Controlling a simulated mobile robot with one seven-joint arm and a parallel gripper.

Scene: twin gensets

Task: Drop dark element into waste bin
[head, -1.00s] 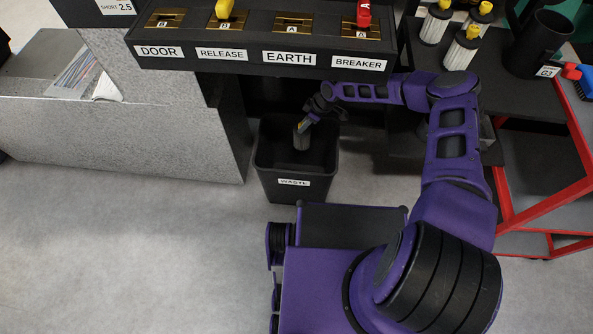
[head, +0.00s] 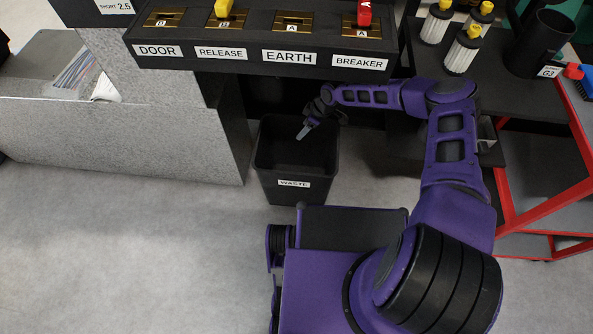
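My gripper (head: 304,130) hangs over the mouth of the black waste bin (head: 290,196), which carries a "WASTE" label on its front. A pale fingertip points down into the bin, and nothing shows between the fingers. The dark element is not visible now. The inside of the bin is too dark to make out what lies at its bottom.
A black panel (head: 225,60) with labelled keys overhangs behind the bin. Floor left of the bin is clear.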

